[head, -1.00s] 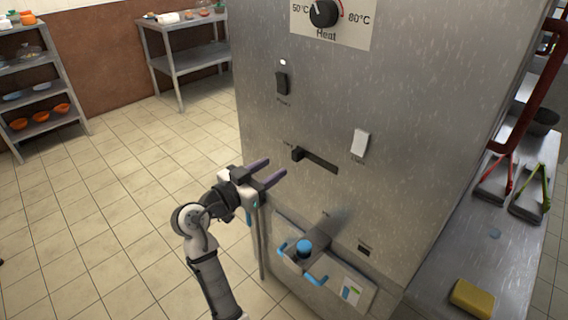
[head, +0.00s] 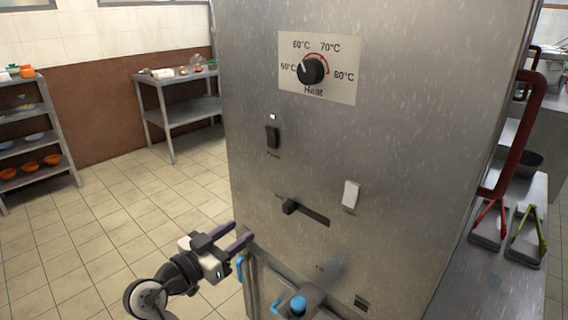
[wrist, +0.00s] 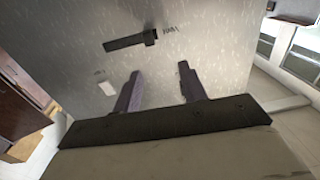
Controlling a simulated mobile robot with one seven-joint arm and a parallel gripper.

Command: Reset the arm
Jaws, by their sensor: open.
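My gripper (head: 236,238) is open and empty at the lower left of a tall metal machine (head: 400,120) in the head view. Its two dark fingers point right, toward the machine's front panel. In the wrist view my gripper (wrist: 160,90) shows its fingers spread apart with nothing between them. Beyond them are the panel's slider (wrist: 130,42) and a white switch (wrist: 107,88), which appear clear of the fingers. In the head view the black slider (head: 290,206) sits at the left end of its slot.
The panel has a heat knob (head: 311,69), a black power switch (head: 272,137) and a white switch (head: 350,194). A blue-capped part (head: 298,304) sticks out below. Shelves (head: 30,140) and a metal table (head: 175,80) stand at the left. Tiled floor (head: 130,215) is open there.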

